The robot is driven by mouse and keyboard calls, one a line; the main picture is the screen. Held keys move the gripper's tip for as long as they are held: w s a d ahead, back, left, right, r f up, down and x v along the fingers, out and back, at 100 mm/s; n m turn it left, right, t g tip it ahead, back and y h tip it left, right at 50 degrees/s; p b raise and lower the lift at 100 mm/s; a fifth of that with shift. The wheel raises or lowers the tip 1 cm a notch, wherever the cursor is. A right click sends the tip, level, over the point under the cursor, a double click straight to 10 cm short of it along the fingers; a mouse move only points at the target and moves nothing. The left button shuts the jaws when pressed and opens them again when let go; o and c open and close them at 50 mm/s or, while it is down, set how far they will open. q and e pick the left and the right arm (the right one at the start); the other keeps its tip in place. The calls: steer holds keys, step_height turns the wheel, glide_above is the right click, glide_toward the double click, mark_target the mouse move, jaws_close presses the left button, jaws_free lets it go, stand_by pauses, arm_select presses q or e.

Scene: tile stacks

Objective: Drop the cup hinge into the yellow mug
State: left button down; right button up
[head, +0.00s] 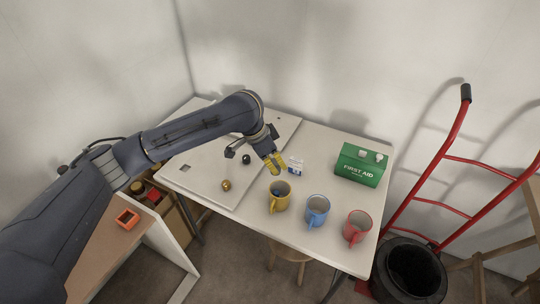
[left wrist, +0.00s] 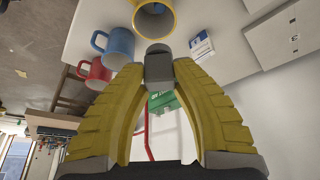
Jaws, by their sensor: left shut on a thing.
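The yellow mug (head: 274,203) stands upright on the table, left of the blue mug. It also shows at the top of the left wrist view (left wrist: 168,27), its mouth facing my camera and just past the fingertips. My left gripper (head: 274,161) has yellow fingers and is above the table, behind the yellow mug in the head view. In the left wrist view it (left wrist: 172,66) is shut on a small dark grey piece, the cup hinge (left wrist: 158,64), held apart from the mug. The fingers hide part of the hinge. My right gripper is not in view.
A blue mug (head: 317,212) and a red mug (head: 356,230) stand to the right. A green first aid box (head: 359,168) and a small white-blue box (head: 295,167) are behind.

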arm_select(q)
steer(key=shift+f, duration=2.7)
steer(key=c, duration=1)
jaws_free()
steer(key=shift+c, duration=0.2)
steer(key=v, duration=1.2)
steer(key=shift+f, duration=0.1)
